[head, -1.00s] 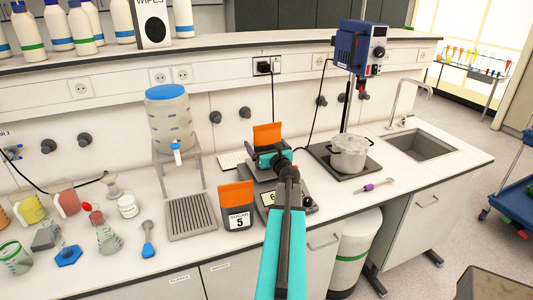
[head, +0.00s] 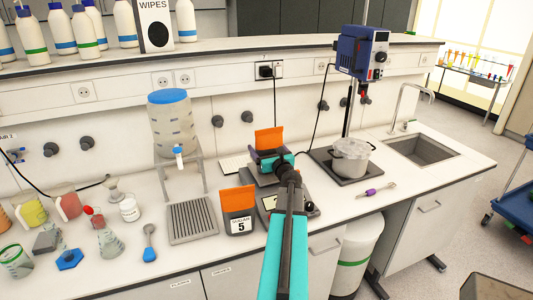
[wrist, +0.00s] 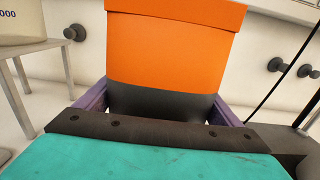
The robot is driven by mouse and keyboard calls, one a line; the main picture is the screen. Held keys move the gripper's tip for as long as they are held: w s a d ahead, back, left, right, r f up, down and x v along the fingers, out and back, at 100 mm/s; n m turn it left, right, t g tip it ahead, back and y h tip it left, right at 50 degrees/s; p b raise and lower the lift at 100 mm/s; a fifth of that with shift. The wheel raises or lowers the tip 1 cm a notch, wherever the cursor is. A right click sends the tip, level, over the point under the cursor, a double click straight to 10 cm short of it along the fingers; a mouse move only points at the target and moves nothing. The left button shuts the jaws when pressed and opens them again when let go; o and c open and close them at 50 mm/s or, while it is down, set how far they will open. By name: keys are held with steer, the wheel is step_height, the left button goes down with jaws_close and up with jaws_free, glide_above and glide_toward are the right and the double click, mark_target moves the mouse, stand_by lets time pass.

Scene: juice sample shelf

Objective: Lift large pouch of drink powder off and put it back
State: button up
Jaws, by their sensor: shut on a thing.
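The large pouch, orange on top and dark grey below, stands upright in my gripper; in the head view its orange top (head: 268,138) shows behind my wrist. In the wrist view the pouch (wrist: 172,50) fills the middle. My gripper (wrist: 160,108) is shut on its dark lower part, with a purple finger at each side. In the head view my gripper (head: 272,160) hides the pouch's lower part and base, so I cannot tell whether it touches what is below.
A smaller orange and dark pouch (head: 238,210) marked 5 stands at the bench front, left of my arm. A drip grille (head: 192,220) and a dispenser drum (head: 170,125) are further left. A pot (head: 351,160) on a dark plate stands right, before the sink (head: 423,150).

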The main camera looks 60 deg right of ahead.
mark_target(266, 140)
steer(key=shift+r, duration=0.25)
step_height(266, 140, up, 3)
steer(key=shift+r+b, duration=0.1)
steer(key=shift+b, duration=0.4)
steer(key=s+r+b, duration=0.1)
steer(key=s+b, duration=0.3)
steer(key=s, duration=1.2)
steer(key=shift+a+r, duration=0.15)
steer(key=shift+r, duration=0.05)
